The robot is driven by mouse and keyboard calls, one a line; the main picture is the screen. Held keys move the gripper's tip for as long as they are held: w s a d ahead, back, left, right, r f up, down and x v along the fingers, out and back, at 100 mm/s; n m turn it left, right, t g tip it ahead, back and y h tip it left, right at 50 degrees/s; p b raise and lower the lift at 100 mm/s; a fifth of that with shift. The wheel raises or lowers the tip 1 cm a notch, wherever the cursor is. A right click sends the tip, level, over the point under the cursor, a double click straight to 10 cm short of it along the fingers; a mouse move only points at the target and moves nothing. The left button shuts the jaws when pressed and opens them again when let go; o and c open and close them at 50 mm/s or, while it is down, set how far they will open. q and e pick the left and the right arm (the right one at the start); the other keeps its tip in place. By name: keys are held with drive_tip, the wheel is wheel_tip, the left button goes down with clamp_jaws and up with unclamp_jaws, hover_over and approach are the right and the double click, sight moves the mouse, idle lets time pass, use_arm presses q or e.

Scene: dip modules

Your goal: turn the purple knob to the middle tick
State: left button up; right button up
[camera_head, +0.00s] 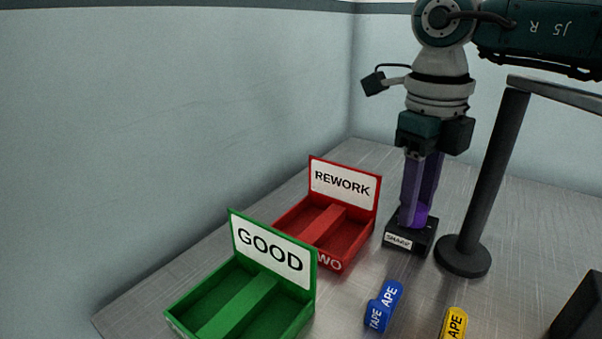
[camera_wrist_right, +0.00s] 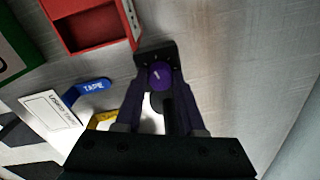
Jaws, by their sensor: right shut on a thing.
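The purple knob (camera_wrist_right: 159,76) sits on a small black box (camera_head: 408,236) with a white label on its front. In the right wrist view a pale pointer line on the knob points up and slightly left, and small tick marks show on the dark panel behind it. My right gripper (camera_head: 416,215) points straight down over the box. Its two purple fingers are shut on the knob, one on each side, and partly hide it in the head view. It also shows in the right wrist view (camera_wrist_right: 158,86). My left gripper is in neither view.
A red REWORK tray (camera_head: 374,215) stands left of the box, with a green GOOD tray (camera_head: 312,304) nearer. A dark post on a round base (camera_head: 462,257) stands close on the right. Blue tape (camera_head: 384,306) and yellow tape (camera_head: 453,325) lie in front.

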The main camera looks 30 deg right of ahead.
clamp_jaws()
drive_tip(key=shift+m, duration=0.3)
drive_tip(key=m+p, duration=0.1)
drive_tip(key=m, duration=0.3)
drive_tip(key=shift+r+p, duration=0.1)
drive_tip(key=shift+p, duration=0.3)
drive_tip(key=m+p, duration=0.1)
drive_tip(key=m, duration=0.3)
drive_tip(key=shift+m+p, duration=0.35)
drive_tip(key=shift+m, duration=0.05)
drive_tip(key=m+p, duration=0.3)
drive_tip(key=m, duration=0.3)
drive_tip(key=shift+g, duration=0.3)
drive_tip(key=m+p, duration=0.2)
drive_tip(key=m, duration=0.3)
drive_tip(key=shift+d+y, duration=0.1)
drive_tip(key=shift+y, duration=0.2)
